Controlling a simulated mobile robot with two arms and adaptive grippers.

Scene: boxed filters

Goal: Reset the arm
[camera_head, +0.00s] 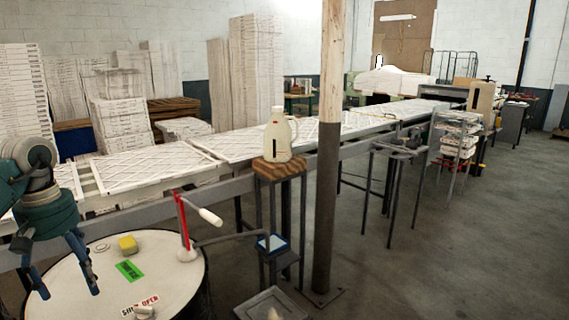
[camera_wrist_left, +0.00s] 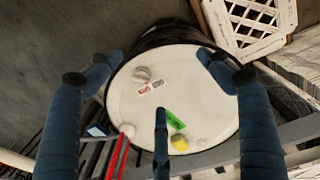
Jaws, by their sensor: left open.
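My left gripper (camera_head: 68,280) hangs at the left of the head view with its blue fingers pointing down. It is open and empty. It is above the white drum top (camera_head: 175,268); a gap to the surface is hard to judge. In the left wrist view the fingers are spread wide over the same drum top (camera_wrist_left: 200,105). A yellow block (camera_head: 127,244) and a green label (camera_head: 130,270) sit on the drum, with nothing between the fingers. My right gripper is in neither view.
A red-and-white lever (camera_head: 183,225) rises from the drum's edge. A conveyor (camera_head: 250,185) carrying white filters runs behind it. A jug (camera_head: 279,138) stands on a wooden-topped stand. A post (camera_head: 327,150) stands to the right. Floor at the right (camera_head: 480,250) is clear.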

